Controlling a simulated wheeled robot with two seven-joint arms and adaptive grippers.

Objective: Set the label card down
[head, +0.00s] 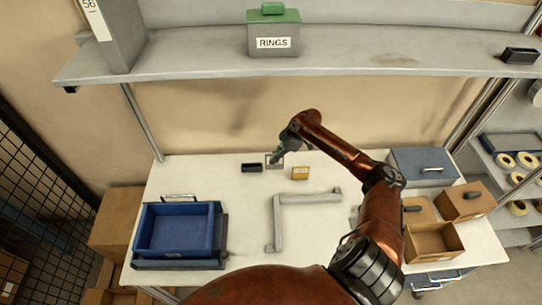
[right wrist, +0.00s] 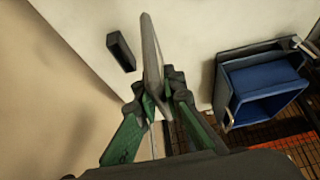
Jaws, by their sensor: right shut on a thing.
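My right gripper (head: 281,153) is at the back middle of the white table, and its green fingers (right wrist: 159,101) show in the right wrist view. It is shut on a thin grey plate, which I take for the label card (head: 274,161). In the right wrist view the card (right wrist: 151,55) is nearly edge-on between the fingertips. In the head view it stands about upright, partly covered by the gripper. I cannot tell whether its lower edge touches the table. My left gripper is not in view.
A grey bracket-shaped bar (head: 277,220) lies in front. A blue bin (head: 147,232) is at left. Grey and brown boxes (head: 422,165) crowd the right. A shelf (head: 200,57) hangs above.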

